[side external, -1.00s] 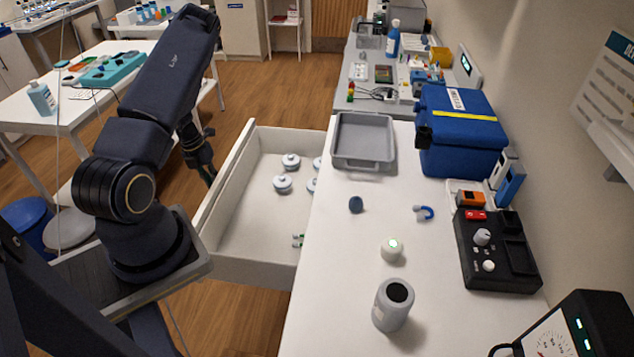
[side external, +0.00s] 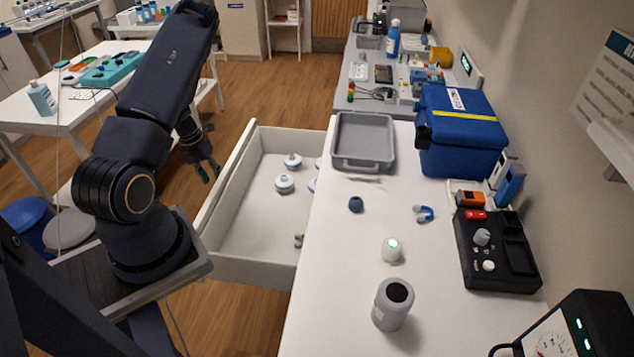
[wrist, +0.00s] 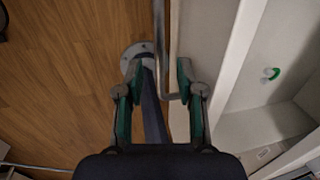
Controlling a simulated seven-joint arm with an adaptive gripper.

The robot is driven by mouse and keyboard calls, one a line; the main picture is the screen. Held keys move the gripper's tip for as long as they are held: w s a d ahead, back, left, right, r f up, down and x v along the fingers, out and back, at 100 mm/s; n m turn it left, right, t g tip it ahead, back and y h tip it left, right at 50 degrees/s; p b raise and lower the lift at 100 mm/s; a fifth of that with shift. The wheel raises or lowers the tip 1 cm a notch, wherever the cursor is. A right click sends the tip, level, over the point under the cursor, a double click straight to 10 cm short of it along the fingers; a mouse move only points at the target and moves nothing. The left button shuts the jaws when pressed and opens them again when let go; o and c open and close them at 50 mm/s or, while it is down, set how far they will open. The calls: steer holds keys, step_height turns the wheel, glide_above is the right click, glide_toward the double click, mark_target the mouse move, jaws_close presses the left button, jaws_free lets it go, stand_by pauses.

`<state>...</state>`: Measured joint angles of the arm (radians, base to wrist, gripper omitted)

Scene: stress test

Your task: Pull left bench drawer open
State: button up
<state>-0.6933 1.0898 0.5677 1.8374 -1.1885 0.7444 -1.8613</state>
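The white bench drawer (side external: 238,267) stands pulled far out from the left side of the bench in the side external view. Several small white-and-blue lidded items (side external: 284,184) lie inside it. My gripper (side external: 209,172) is just outside the drawer front. In the wrist view my gripper (wrist: 158,74) is open, with its green-tipped fingers apart. The grey bar handle (wrist: 160,45) runs between the fingers, closer to the right one. The right finger is beside the white drawer front (wrist: 232,75). I cannot tell whether either finger touches the handle.
Wooden floor (side external: 240,312) lies below the drawer. A white table (side external: 75,105) stands at the back left.

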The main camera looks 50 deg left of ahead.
step_height(320, 180, up, 10)
steer(key=s+a, duration=0.1)
steer(key=shift+s+a, duration=0.15)
steer(key=shift+s, duration=0.05)
steer(key=shift+w, duration=0.1)
